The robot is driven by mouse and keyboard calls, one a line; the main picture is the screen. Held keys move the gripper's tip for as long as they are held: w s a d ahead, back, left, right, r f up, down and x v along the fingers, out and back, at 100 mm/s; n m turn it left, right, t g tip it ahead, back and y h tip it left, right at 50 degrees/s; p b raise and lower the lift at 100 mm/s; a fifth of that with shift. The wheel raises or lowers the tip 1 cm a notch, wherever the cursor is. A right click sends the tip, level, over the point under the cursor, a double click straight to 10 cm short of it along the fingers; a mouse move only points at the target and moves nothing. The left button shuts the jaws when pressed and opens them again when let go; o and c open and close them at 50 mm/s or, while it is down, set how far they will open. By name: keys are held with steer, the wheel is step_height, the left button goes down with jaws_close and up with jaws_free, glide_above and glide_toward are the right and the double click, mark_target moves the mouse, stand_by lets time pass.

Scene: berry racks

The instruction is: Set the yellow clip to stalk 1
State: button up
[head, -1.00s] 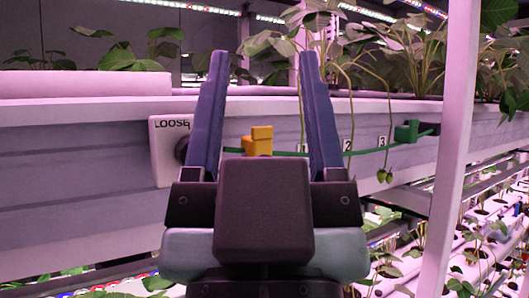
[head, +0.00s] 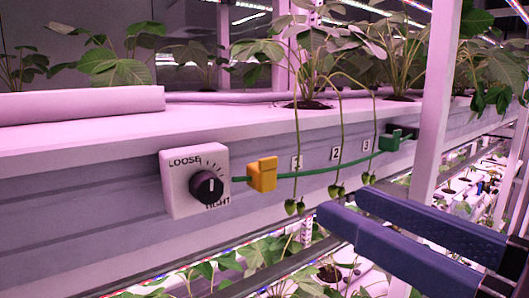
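The yellow clip (head: 262,174) sits on the green cord (head: 325,168) that runs along the trough's front face. It is left of stalk 1 (head: 297,125) and apart from it, between the dial and the number 1 label (head: 297,162). Stalk 1 hangs down past the cord, with green berries (head: 294,207) at its lower end. My gripper (head: 347,203) is at the lower right, its two blue fingers pointing left. The fingers look apart with nothing between them. It is to the right of and below the clip, not touching it.
A dial (head: 206,187) marked LOOSE and TIGHT is at the cord's left end. A green block (head: 391,138) holds the right end. Stalks 2 (head: 341,130) and 3 (head: 375,125) hang close by. A white post (head: 437,100) stands right. Space before the clip is clear.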

mark_target(270, 171)
steer(key=p+x, duration=0.5)
steer(key=x, duration=0.6)
steer(key=shift+w+a+f, duration=0.1)
steer(key=shift+a, duration=0.15)
steer(key=shift+w+a+f, duration=0.1)
steer(key=shift+w+a, duration=0.3)
steer(key=shift+w, duration=0.1)
jaws_close()
stand_by(0.6)
